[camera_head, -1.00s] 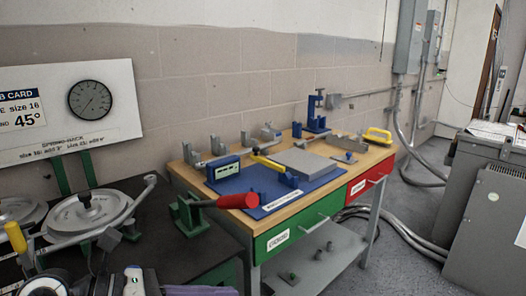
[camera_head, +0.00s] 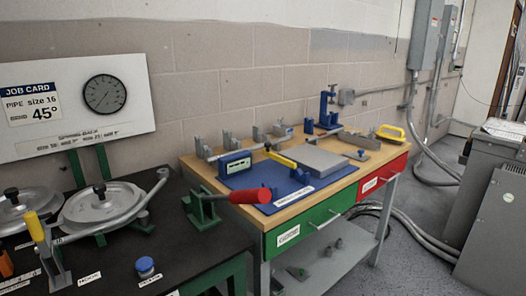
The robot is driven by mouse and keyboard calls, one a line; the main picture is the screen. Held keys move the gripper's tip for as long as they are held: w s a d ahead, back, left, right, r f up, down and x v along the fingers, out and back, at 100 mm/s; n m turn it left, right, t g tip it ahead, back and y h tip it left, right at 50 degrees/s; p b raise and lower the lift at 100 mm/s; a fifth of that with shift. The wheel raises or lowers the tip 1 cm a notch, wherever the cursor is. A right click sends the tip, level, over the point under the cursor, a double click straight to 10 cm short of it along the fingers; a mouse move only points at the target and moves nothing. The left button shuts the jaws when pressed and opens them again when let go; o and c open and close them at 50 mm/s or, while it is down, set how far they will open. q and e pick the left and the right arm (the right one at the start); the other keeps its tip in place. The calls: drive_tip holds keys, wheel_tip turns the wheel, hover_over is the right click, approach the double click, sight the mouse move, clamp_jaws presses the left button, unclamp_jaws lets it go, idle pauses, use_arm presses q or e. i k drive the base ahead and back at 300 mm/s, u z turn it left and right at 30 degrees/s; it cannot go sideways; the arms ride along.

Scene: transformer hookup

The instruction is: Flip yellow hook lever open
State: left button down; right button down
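A lever with a yellow grip (camera_head: 34,226) stands almost upright at the lower left of the head view, on a grey metal base at the front of the dark bench. A small label reading HOOK (camera_head: 89,277) lies to its right. Beside and behind it is a round grey bender wheel (camera_head: 103,207) with a long grey arm across it. Whether the hook is engaged is too small to tell. Neither of my grippers is in view.
A blue knob (camera_head: 145,266) sits on the dark bench (camera_head: 190,252). A red-handled tool (camera_head: 250,196) stands at its right edge. The wooden workbench (camera_head: 345,182) holds a blue mat and several fixtures. A job card (camera_head: 31,103) reads 45°.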

sight(31, 218)
drive_tip(key=u, duration=1.4)
